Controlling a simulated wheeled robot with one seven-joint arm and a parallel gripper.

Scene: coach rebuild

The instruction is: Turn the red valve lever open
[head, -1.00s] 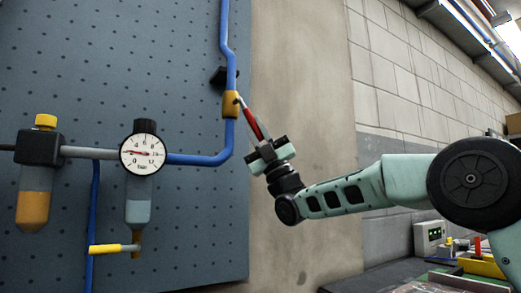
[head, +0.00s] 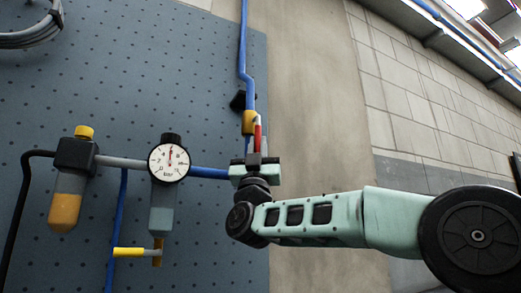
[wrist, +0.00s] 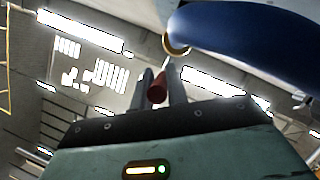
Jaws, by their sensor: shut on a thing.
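The red valve lever (head: 257,136) hangs almost straight down beside the blue pipe, just below and right of the yellow valve body (head: 249,122). My gripper (head: 256,160) is at the lever's lower end and is shut on it. In the wrist view the red lever end (wrist: 157,90) sits between the two grey fingers of my gripper (wrist: 160,87). The round white gauge (head: 169,162) left of the valve has its red needle pointing about straight up. The lower part of the pipe behind my gripper is hidden.
A blue pipe (head: 243,45) runs down the perforated grey panel (head: 120,60). A filter bowl with a yellow cap (head: 84,132) hangs at the left. A black cable coil (head: 30,35) is at the upper left. Bare wall lies right of the panel.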

